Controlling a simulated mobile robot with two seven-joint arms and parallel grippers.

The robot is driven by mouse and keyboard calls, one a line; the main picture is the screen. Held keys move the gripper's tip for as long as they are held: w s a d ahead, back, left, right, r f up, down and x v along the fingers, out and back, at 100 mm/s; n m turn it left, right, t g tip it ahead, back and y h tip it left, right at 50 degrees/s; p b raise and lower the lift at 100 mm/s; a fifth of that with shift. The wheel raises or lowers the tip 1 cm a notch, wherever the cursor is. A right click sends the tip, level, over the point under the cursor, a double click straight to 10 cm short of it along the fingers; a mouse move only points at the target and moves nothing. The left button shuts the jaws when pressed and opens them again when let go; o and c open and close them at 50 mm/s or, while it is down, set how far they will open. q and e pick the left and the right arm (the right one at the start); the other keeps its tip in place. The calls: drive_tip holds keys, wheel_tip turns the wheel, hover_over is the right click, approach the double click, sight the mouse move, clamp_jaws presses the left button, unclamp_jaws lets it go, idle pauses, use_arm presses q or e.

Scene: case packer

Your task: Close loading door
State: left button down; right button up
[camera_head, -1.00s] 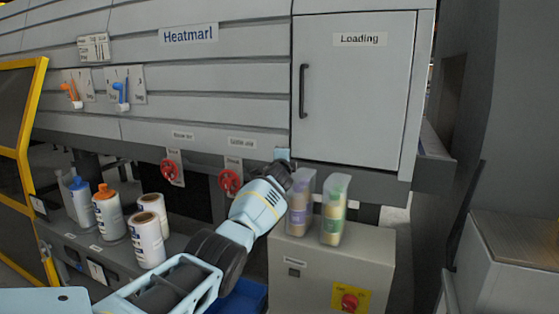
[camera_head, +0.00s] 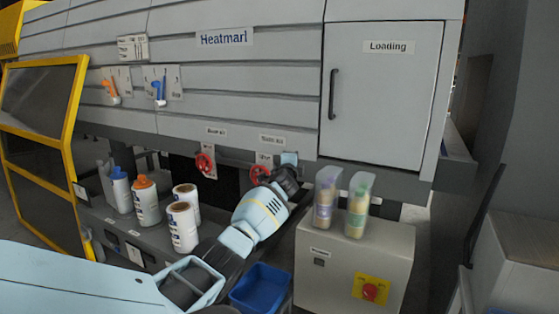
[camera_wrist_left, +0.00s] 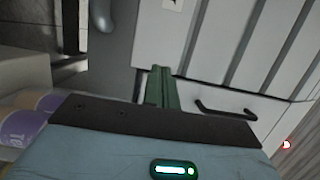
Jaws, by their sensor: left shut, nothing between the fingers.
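The loading door (camera_head: 380,95) is a grey panel labelled "Loading" at the upper right of the head view. It appears to lie flush in its frame. Its dark vertical handle (camera_head: 333,94) is near the left edge. My left gripper (camera_head: 289,160) is below and left of the door, near the machine's lower edge, apart from the handle. Its fingertips are hard to make out in the head view. In the left wrist view its green fingers (camera_wrist_left: 158,85) are together and empty. A black handle (camera_wrist_left: 225,109) shows to their right. My right gripper is in neither view.
Two clear containers (camera_head: 327,197) stand on a grey box with a red button (camera_head: 370,291), close right of my left gripper. Red valve wheels (camera_head: 205,163) are to its left. Several bottles and rolls (camera_head: 146,202) stand on a shelf. A blue bin (camera_head: 260,288) is below.

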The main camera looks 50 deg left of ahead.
use_arm(q)
drive_tip(key=s, duration=0.1)
drive_tip(key=s+a, duration=0.1)
drive_tip(key=s, duration=0.1)
drive_tip(key=shift+s+a+p, duration=0.1)
drive_tip(key=shift+s+p, duration=0.15)
drive_tip(key=shift+p, duration=0.15)
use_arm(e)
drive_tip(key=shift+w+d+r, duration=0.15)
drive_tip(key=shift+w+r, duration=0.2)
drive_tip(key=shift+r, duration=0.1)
use_arm(q)
drive_tip(key=shift+f, duration=0.15)
